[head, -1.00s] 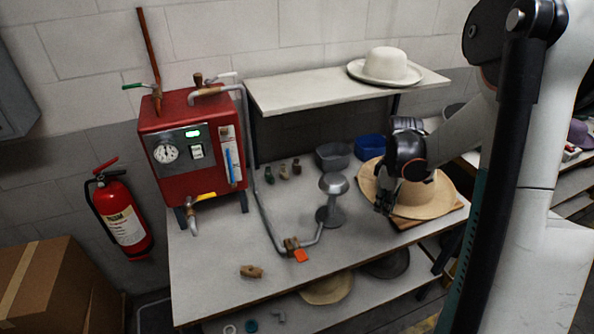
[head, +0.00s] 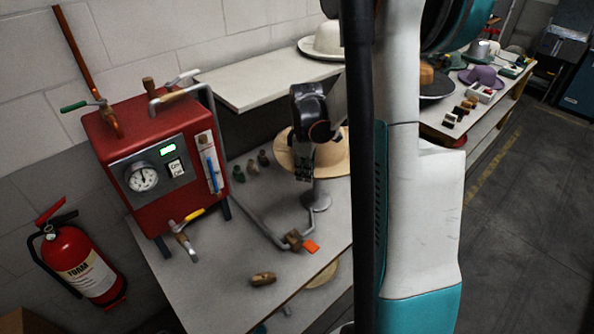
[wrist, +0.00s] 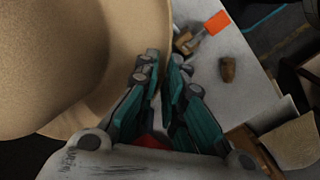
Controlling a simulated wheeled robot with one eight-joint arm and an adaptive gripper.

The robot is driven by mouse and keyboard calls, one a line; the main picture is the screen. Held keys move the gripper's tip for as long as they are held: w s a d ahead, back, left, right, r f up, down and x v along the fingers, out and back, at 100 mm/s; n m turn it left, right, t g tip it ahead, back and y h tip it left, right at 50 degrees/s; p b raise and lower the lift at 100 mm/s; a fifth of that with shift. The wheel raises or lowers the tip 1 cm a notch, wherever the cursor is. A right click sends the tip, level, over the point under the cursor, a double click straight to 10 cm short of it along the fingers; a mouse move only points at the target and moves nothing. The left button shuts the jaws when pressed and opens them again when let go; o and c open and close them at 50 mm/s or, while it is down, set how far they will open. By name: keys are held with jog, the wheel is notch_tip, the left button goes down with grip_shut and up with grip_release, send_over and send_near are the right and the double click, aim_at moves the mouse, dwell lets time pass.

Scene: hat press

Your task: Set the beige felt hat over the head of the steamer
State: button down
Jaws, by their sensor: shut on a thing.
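The beige felt hat (head: 332,157) is at the middle of the head view, partly hidden by my gripper and arm. Its crown and brim fill the left of the wrist view (wrist: 110,60). My gripper (head: 304,176) is shut on the brim's edge, which runs between the fingers in the wrist view (wrist: 161,75). Of the steamer, the round metal base and short post (head: 317,200) show just below the hat and gripper. Its domed head is hidden, so I cannot tell whether the hat touches it.
The red boiler (head: 155,160) with its pipe stands at the left of the table (head: 225,265). A wooden piece (head: 263,279) and an orange tag (head: 311,246) lie in front. A white hat (head: 322,42) sits on the shelf (head: 250,85). Small bottles (head: 251,167) stand behind the pipe.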

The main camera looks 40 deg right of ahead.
notch_tip(320, 180, down, 14)
jog(key=b, duration=1)
jog(key=shift+r, duration=0.25)
jog(key=shift+f+b, duration=0.45)
jog(key=shift+f, duration=0.05)
dwell(1.1)
jog(key=c, duration=1.6)
grip_release()
jog(key=shift+r, duration=0.1)
notch_tip(320, 180, up, 12)
jog(key=shift+s+a+f, duration=0.1)
jog(key=shift+a, duration=0.1)
